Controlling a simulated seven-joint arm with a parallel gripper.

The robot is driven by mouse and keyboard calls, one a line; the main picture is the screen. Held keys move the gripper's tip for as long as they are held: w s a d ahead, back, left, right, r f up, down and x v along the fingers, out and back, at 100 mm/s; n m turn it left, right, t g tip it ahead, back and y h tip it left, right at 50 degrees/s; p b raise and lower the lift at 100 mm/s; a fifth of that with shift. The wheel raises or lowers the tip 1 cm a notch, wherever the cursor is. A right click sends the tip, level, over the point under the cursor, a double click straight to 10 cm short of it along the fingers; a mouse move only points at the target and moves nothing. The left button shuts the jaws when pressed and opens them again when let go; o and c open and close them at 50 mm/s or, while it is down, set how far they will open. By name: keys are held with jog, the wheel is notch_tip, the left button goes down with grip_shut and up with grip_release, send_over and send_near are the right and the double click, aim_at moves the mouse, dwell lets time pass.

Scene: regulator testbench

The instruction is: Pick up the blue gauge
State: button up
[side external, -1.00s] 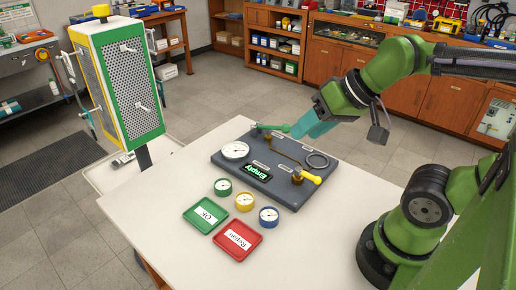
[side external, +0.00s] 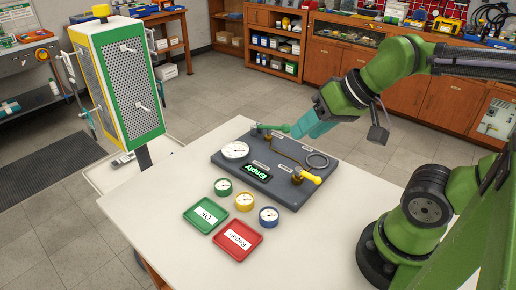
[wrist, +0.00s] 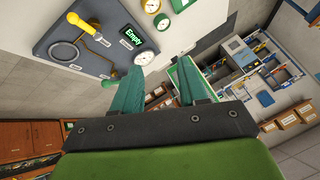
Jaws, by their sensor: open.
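The blue gauge (side external: 268,216) has a round white dial. It lies on the white table in the side external view, between the dark test board and the red tray, at the right end of a row of gauges. I cannot make it out in the wrist view. My gripper (side external: 303,127) is open and empty, with teal fingers above the far edge of the board, well away from the blue gauge. In the wrist view my gripper (wrist: 160,70) shows its two fingers spread apart.
A green gauge (side external: 223,187) and a yellow gauge (side external: 244,201) sit left of the blue one. The board (side external: 228,163) carries a white gauge, an "Empty" display and a yellow-handled valve. Green (side external: 206,216) and red (side external: 238,240) trays lie in front.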

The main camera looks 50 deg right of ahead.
jog(key=o, duration=0.4)
jog(key=n+g+h, duration=0.2)
jog(key=g, duration=0.5)
send_over(270, 215)
notch_tip(270, 215, down, 8)
jog(key=f, duration=1)
jog(key=shift+d+f, duration=0.2)
jog(key=shift+f, duration=0.15)
jog(key=shift+a+f, duration=0.2)
jog(key=shift+f, duration=2.4)
